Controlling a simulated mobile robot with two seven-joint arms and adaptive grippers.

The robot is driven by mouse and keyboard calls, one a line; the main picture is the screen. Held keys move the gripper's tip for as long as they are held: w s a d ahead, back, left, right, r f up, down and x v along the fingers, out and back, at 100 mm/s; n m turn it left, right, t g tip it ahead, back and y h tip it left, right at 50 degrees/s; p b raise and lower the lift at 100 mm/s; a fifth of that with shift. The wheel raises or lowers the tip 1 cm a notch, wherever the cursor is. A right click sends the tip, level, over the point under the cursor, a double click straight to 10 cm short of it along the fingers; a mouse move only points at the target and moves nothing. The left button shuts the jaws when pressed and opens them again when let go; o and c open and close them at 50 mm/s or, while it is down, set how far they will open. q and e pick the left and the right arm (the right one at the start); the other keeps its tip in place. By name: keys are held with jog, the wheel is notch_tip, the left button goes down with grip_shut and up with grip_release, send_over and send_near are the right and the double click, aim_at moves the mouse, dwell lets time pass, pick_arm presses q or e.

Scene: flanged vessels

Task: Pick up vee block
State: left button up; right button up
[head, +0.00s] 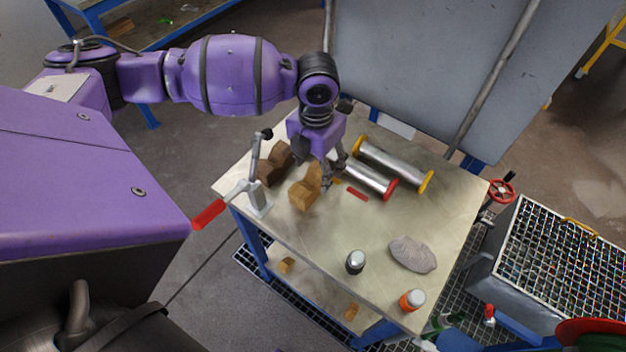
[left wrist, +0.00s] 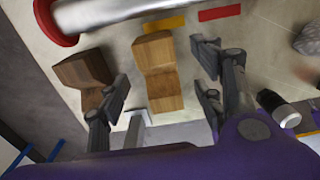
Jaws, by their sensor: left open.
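A light brown wooden vee block (head: 303,194) with a notch stands on the metal table top, near its left side. A darker wooden vee block (head: 272,168) stands just behind and left of it. My left gripper (head: 318,170) is open above the table, close to the lighter block and partly in front of it. In the left wrist view, the lighter block (left wrist: 158,75) lies between the spread fingers of my left gripper (left wrist: 163,82), and the darker block (left wrist: 82,76) is outside the left finger. I cannot tell whether any finger touches a block. My right gripper is not in view.
Two metal flanged cylinders, one with red ends (head: 366,178) and one with yellow ends (head: 395,164), lie behind. A clamp-like vise (head: 257,193) is at the table's left edge.

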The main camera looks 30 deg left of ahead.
aim_at(313, 179)
pick_arm(q)
jog(key=shift+s+f, duration=0.2)
jog(key=shift+f, duration=0.1)
notch_tip(313, 179, down, 4)
jog(key=shift+a+f, duration=0.15)
jog(key=shift+f, duration=0.25)
jog(key=c, duration=1.3)
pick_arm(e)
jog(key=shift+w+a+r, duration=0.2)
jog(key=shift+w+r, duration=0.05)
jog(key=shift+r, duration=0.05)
